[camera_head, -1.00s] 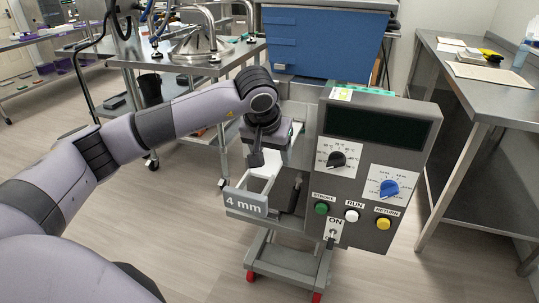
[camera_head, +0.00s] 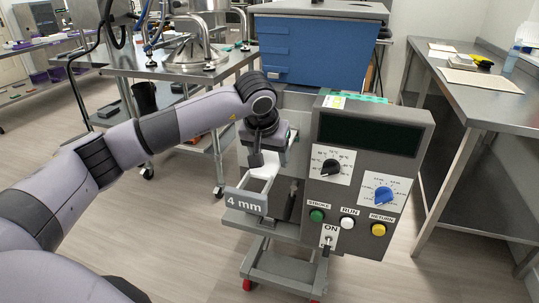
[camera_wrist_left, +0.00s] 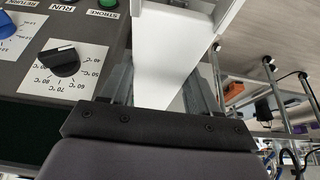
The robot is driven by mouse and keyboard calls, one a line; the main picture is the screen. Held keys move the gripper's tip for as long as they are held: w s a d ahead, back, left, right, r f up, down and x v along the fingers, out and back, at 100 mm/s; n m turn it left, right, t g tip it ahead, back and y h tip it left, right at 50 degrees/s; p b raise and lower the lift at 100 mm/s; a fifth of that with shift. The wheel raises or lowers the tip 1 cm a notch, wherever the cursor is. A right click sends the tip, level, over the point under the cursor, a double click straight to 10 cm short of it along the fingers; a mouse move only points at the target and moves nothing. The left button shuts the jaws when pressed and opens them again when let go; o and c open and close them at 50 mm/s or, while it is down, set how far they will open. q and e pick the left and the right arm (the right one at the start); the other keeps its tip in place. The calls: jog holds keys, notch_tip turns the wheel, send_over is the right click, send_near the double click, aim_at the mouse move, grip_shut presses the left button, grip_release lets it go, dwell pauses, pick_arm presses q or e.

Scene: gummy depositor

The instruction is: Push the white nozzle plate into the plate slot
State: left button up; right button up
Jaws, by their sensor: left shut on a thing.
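The white nozzle plate (camera_head: 259,179) runs under my left gripper (camera_head: 262,160) at the left side of the depositor, behind the grey front piece marked "4 mm" (camera_head: 245,201). In the left wrist view the plate (camera_wrist_left: 165,60) is a broad white strip that narrows between the two fingers of my left gripper (camera_wrist_left: 165,95). The left gripper is shut on the plate. The plate slot is hidden behind the gripper and the machine's parts, so how far the plate sits in it cannot be told. My right gripper is not in view.
The depositor's control panel (camera_head: 365,175) stands close to the right of the left gripper, with knobs and coloured buttons.

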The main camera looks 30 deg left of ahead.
pick_arm(q)
jog(key=shift+w, duration=0.1)
jog(key=shift+w+a+p, duration=0.15)
jog(key=shift+w+a, duration=0.1)
jog(key=shift+w, duration=0.7)
jog(key=shift+w+a+p, duration=0.1)
jog(key=shift+w+a, duration=0.1)
jog(key=shift+w, duration=0.75)
jog(key=shift+w+a+p, duration=0.15)
jog(key=shift+w+a, duration=0.1)
jog(key=shift+w, duration=0.7)
jog(key=o, duration=1.6)
jog(key=v, duration=0.7)
jog(key=shift+s+r, duration=0.1)
